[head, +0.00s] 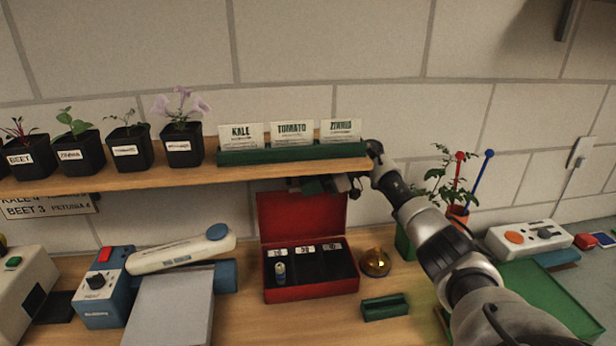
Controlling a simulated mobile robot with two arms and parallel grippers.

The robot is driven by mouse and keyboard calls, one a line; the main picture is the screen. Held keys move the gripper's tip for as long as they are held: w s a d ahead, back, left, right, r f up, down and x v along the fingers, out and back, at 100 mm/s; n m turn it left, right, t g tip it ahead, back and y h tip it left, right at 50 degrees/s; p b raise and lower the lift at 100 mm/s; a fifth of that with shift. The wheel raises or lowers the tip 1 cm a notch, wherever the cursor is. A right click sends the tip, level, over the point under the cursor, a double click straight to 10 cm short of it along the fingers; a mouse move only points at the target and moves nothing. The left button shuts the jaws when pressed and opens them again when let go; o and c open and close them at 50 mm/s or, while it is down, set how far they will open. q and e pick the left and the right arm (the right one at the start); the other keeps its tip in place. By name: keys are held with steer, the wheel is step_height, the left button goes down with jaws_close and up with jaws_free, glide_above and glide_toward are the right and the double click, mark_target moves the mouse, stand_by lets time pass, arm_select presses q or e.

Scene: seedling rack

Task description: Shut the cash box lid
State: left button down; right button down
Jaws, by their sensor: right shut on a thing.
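The red cash box (312,293) stands on the lower wooden counter with its lid (300,218) raised upright at the back. Its dark tray has several labelled compartments, and a small roll-like item (280,272) stands in the left one. My right arm comes in from the right. My left gripper is not in view.
The wooden shelf (190,172) with potted seedlings and a green card holder (290,153) hangs just above the lid. A brass bell (375,262) and a small green tray (385,307) sit right of the box. A grey-topped device (168,305) stands left.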

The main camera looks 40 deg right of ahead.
steer(key=s+a+f+n+t+p, duration=0.1)
steer(key=s+a+n+t, duration=0.1)
steer(key=s, duration=0.5)
steer(key=shift+s+a+f+n+h+p, duration=0.2)
steer(key=shift+a+f+n+h+p, duration=0.15)
steer(key=shift+a+n, duration=0.65)
steer(key=shift+r, duration=0.1)
steer(key=c, duration=1.2)
jaws_free()
steer(key=b+v, duration=0.2)
steer(key=v, duration=0.8)
steer(key=shift+s+d+b, duration=0.25)
steer(key=shift+s+b, duration=0.05)
steer(key=shift+s, duration=0.1)
